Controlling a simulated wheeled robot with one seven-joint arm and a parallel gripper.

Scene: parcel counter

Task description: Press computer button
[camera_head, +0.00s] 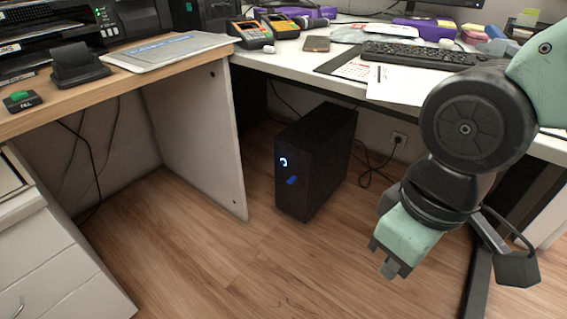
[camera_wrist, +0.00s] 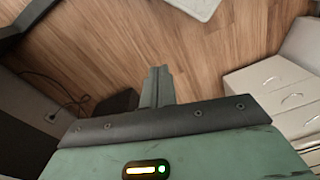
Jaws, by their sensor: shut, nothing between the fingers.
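A black computer tower (camera_head: 325,165) stands upright on the wood floor under the desk in the head view. Its front face carries a lit blue-white ring-shaped mark (camera_head: 283,162) and a blue mark (camera_head: 292,180) just below it. I cannot tell for sure which is the button. My gripper (camera_head: 384,260) is shut and empty, pointing down to the right of the tower and apart from it. In the wrist view my shut fingers (camera_wrist: 158,86) are over the floor, and a dark box, likely the tower (camera_wrist: 116,103), shows to their left, partly hidden by my gripper body.
The white desk (camera_head: 300,62) overhangs the tower, with a keyboard (camera_head: 420,54) and papers on top. A side panel (camera_head: 195,130) stands left of the tower. A white drawer unit (camera_head: 50,250) is at lower left. Cables lie behind the tower. The floor in front is clear.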

